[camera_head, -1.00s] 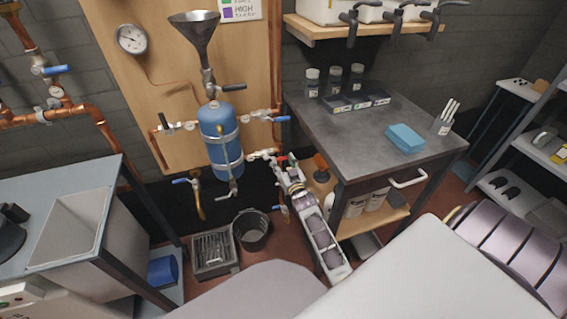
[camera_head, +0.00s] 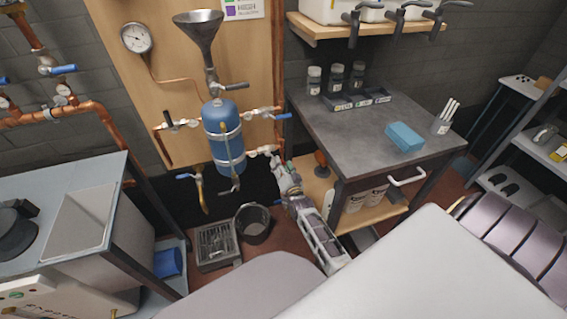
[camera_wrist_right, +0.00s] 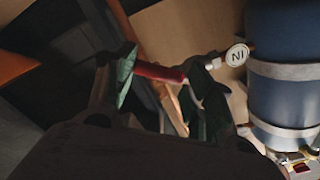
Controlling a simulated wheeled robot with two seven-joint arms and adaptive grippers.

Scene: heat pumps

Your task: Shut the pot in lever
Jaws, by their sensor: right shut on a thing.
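The pot is a blue tank (camera_head: 224,135) on the wooden wall board, with a metal funnel (camera_head: 200,35) above it. It also shows at the right of the right wrist view (camera_wrist_right: 288,70). A round tag (camera_wrist_right: 237,55) reading "IN", upside down, hangs beside it. The red pot in lever (camera_wrist_right: 160,72) lies between the green fingertips of my right gripper (camera_wrist_right: 165,88). In the head view my right gripper (camera_head: 279,168) is at the valve on the tank's lower right, and the lever is mostly hidden there. My left gripper is not in view.
A metal workbench (camera_head: 350,135) stands close to the right of my right arm. A dark bucket (camera_head: 253,224) and a grated drain box (camera_head: 217,243) stand on the floor below the tank. Other blue-handled valves (camera_head: 284,116) sit near the tank.

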